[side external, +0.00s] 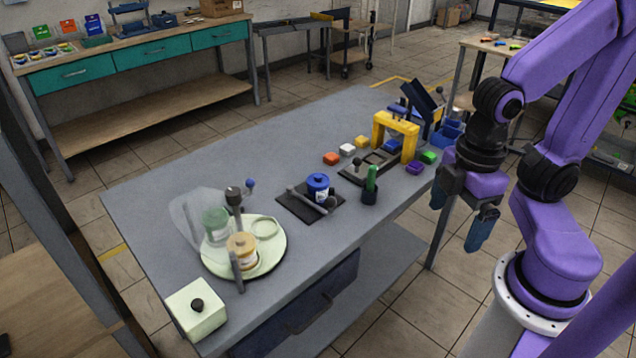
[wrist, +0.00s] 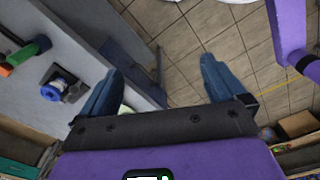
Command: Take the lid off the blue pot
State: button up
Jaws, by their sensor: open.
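The blue pot (side external: 319,193) stands upright on a small dark mat (side external: 291,205) near the middle of the grey table. Its blue lid (side external: 318,180) is on top, with a small knob. In the wrist view, a blue and white round thing that looks like the pot (wrist: 58,88) is at the left, off to the side of the fingers. My gripper (side external: 458,218) is open and empty, its blue fingers pointing down beyond the table's right edge, well away from the pot. The fingers also show in the wrist view (wrist: 162,76), with floor tiles between them.
A dark tool (side external: 313,200) lies beside the pot. A green-handled tool stands in a black holder (side external: 369,194) to its right. A yellow press frame (side external: 397,134) and several colored blocks are behind. A pale round plate (side external: 274,253) with jars and a pale box (side external: 197,311) stand at front left.

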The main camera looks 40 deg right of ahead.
jog(key=w+a+r, duration=0.1)
jog(key=w+a, duration=0.1)
jog(key=w, duration=0.4)
jog(key=w+a+r, duration=0.2)
jog(key=w, duration=0.4)
jog(key=n, duration=0.2)
send_over(318, 176)
jog(key=f, duration=0.1)
notch_tip(318, 176, down, 17)
jog(key=shift+w+f, duration=0.1)
jog(key=c, duration=1.1)
